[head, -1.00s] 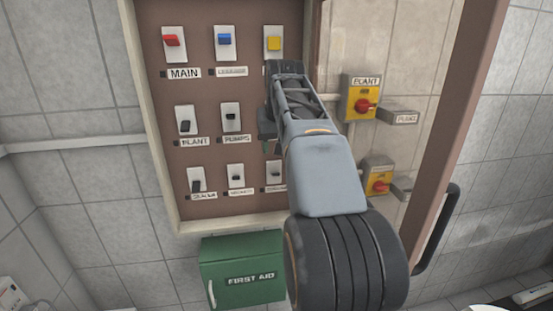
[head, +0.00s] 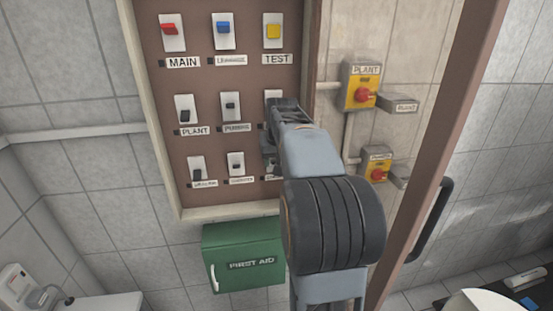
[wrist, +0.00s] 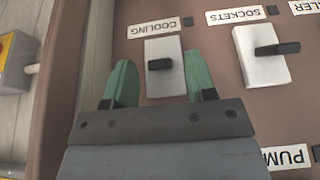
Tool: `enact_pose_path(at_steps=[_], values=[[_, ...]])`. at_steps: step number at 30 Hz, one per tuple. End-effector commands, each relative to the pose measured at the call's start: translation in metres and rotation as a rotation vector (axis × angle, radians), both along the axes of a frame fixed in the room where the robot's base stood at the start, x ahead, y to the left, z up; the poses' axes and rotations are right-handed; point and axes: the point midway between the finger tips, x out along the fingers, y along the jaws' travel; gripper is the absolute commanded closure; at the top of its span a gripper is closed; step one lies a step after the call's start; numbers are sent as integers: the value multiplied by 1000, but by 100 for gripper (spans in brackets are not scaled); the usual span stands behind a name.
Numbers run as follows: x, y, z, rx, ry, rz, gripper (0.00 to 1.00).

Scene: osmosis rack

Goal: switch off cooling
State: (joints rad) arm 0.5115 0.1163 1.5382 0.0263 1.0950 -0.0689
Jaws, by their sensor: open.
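The cooling switch (wrist: 172,79) is a white plate with a black lever (wrist: 160,64) on the brown panel, with its COOLING label (wrist: 160,27) upside down in the wrist view. My gripper (wrist: 161,80) is open and empty. Its two green fingers straddle the switch plate, one on each side of the lever. I cannot tell whether they touch the panel. In the head view my gripper (head: 270,150) is in front of the panel's right column and hides most of the lower right switch.
The sockets switch (wrist: 262,60) is close beside my gripper. The panel (head: 205,85) carries several other switches. Yellow boxes with red knobs (head: 362,95) are mounted to the right. A green first aid box (head: 243,248) hangs below. A brown post (head: 440,120) stands on the right.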

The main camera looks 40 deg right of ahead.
Motion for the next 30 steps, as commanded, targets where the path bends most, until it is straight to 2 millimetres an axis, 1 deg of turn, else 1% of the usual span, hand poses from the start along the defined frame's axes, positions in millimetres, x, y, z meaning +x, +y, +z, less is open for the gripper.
enact_pose_path(at_steps=[5, 12, 27, 30], values=[[2, -1, -5, 0, 1, 0, 49], [2, -1, -5, 0, 0, 0, 49], [2, -1, -5, 0, 0, 0, 97], [2, -1, -5, -1, -2, 0, 98]])
